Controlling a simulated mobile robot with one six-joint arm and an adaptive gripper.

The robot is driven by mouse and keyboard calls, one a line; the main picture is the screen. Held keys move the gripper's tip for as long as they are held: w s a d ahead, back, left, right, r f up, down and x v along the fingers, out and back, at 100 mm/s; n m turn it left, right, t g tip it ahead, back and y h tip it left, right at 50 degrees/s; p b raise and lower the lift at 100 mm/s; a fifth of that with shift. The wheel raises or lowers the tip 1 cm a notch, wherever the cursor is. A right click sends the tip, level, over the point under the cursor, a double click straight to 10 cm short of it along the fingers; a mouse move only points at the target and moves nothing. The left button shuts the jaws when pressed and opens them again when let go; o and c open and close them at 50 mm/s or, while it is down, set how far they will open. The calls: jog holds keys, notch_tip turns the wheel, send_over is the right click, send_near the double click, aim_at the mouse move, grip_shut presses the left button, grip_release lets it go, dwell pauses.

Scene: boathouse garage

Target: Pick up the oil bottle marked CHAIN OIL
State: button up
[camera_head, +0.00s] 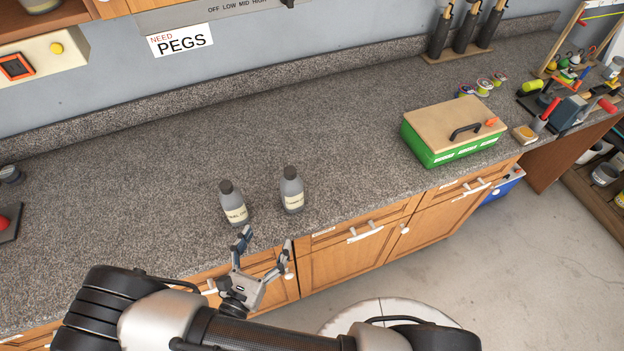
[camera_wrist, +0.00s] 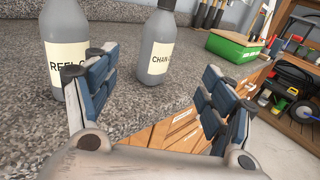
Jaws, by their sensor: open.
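Two grey bottles with dark caps and cream labels stand upright near the counter's front edge. In the wrist view the right bottle's label reads "CHAIN" with the rest cut off, so this is the CHAIN OIL bottle (camera_wrist: 156,50); in the head view it is the right one (camera_head: 292,190). The left bottle (camera_wrist: 66,45) has a label starting "REEL"; it also shows in the head view (camera_head: 233,204). My gripper (camera_head: 266,243) is open and empty, just off the counter's front edge and short of both bottles. In the wrist view its fingers (camera_wrist: 158,95) spread wide, with the CHAIN OIL bottle beyond the gap.
A green box with a wooden lid (camera_head: 450,130) stands to the right. Wooden drawers and cabinets (camera_head: 350,245) with handles lie below the front edge. Tools crowd the far right.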

aim_at(287, 197)
jog(key=x, duration=1.2)
jog(key=shift+a+f, duration=0.1)
jog(key=shift+f, duration=0.05)
jog(key=b+x, duration=0.1)
jog(key=x, duration=0.4)
jog(key=shift+w, duration=0.1)
jog(key=shift+c, duration=0.3)
jog(key=c, duration=1.4)
